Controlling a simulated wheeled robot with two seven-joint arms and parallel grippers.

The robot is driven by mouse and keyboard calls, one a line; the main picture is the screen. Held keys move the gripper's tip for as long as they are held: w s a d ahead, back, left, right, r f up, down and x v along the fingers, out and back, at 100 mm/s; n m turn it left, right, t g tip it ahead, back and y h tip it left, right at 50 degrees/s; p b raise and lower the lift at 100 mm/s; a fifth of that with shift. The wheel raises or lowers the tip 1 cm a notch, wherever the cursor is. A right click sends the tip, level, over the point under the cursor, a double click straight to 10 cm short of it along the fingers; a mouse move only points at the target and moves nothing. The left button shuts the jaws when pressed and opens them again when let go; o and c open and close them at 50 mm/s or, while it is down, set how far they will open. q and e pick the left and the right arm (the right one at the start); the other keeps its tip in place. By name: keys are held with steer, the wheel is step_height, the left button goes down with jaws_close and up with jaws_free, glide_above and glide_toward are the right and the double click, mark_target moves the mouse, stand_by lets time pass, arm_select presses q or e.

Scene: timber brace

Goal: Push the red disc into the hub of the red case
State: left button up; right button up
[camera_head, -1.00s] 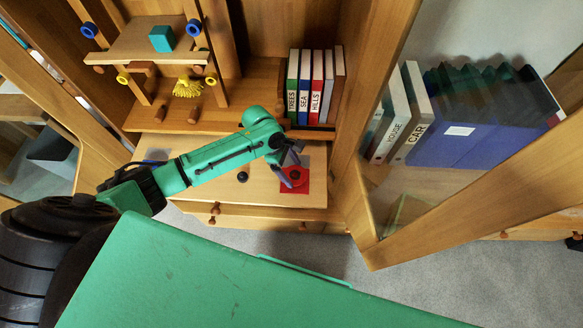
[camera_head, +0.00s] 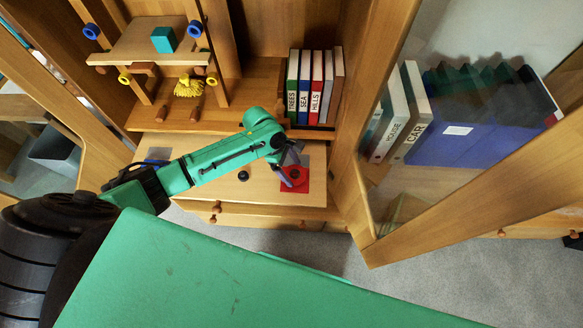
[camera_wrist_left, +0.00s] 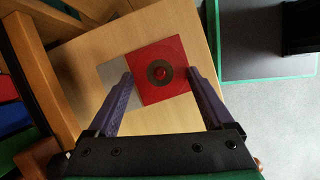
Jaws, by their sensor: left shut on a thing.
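The red case (camera_head: 302,199) lies flat on the pale wooden shelf board; it also shows as a red square in the wrist view (camera_wrist_left: 177,43). The red disc (camera_head: 297,180), with a dark ring and red centre in the wrist view (camera_wrist_left: 160,73), lies over the case. Red on red, its rim is hard to make out, and I cannot tell whether it is seated on the hub. My left gripper (camera_head: 291,167) is shut on the disc, its fingers on either side of it (camera_wrist_left: 160,76). My right gripper is out of view.
A grey square (camera_wrist_left: 114,74) lies beside the case. A black knob (camera_head: 243,175) sits on the board (camera_head: 225,185). Books (camera_head: 316,85) stand behind, and an open glass door (camera_head: 440,205) is at the right. Grey floor lies in front.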

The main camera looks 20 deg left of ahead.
arm_select(q)
steer(key=shift+f, duration=0.75)
stand_by(0.4)
steer(key=shift+p, duration=0.45)
stand_by(0.3)
steer(key=shift+r+p, duration=0.1)
steer(key=shift+p, duration=0.4)
steer(key=shift+f, duration=0.35)
